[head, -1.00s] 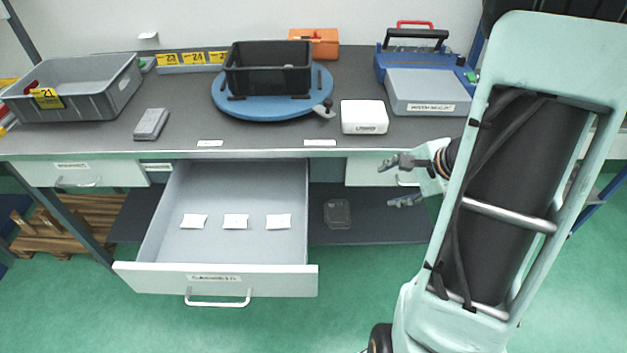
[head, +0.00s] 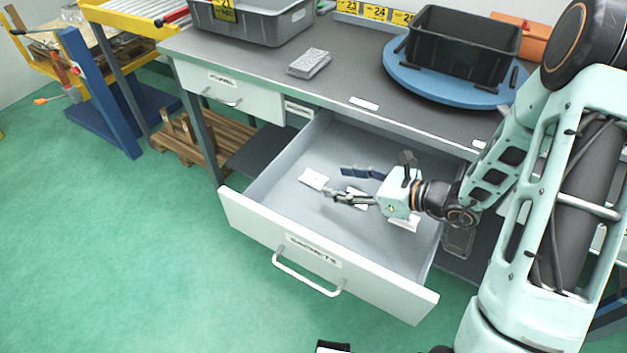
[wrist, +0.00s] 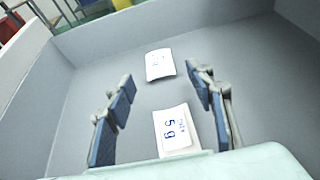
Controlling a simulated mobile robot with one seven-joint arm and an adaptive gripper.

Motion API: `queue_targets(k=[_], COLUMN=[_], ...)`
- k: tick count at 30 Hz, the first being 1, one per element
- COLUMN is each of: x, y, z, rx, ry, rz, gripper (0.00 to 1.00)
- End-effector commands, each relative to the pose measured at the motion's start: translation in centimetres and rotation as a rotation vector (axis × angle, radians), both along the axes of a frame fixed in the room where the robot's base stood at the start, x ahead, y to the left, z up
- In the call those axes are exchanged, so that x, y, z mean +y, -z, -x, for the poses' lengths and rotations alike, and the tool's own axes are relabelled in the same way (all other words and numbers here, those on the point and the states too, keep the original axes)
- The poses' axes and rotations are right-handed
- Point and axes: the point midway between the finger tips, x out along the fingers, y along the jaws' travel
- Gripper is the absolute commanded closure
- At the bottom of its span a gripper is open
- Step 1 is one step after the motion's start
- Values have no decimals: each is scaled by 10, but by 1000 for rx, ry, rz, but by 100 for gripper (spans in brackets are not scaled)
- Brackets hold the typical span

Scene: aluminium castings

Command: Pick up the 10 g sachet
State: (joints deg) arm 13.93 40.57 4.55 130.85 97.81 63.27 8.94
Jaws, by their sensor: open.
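Three white sachets lie in a row on the floor of the open drawer (head: 262,205): a left sachet (head: 313,178), a middle sachet (head: 356,199) partly covered by my gripper, and a right sachet (head: 404,222) partly under my wrist. My gripper (head: 334,183) is open and empty above the row, its fingers pointing left. In the wrist view, the nearer sachet (wrist: 176,130) reads "5 g" and lies between and below the fingers. A farther sachet (wrist: 159,64) lies just beyond the fingertips; its print is too small to read. I cannot tell which sachet is 10 g.
The drawer's front wall with its handle (head: 305,277) and its side walls surround the gripper. The worktop (head: 345,75) above holds a grey device (head: 309,63), a grey bin (head: 262,25) and a black crate (head: 462,42) on a blue turntable (head: 400,72). Green floor is free at left.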

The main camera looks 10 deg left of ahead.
Motion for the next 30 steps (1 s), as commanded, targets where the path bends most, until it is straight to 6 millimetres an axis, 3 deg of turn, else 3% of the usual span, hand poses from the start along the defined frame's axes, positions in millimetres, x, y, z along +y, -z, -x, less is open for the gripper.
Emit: queue_targets(k=[15, 24, 30], x=[53, 58, 58], y=[21, 22, 22], z=[-18, -21, -21], rx=[-1, 0, 0], ry=[-2, 1, 1], rz=[2, 3, 3], gripper=[51, 51, 71])
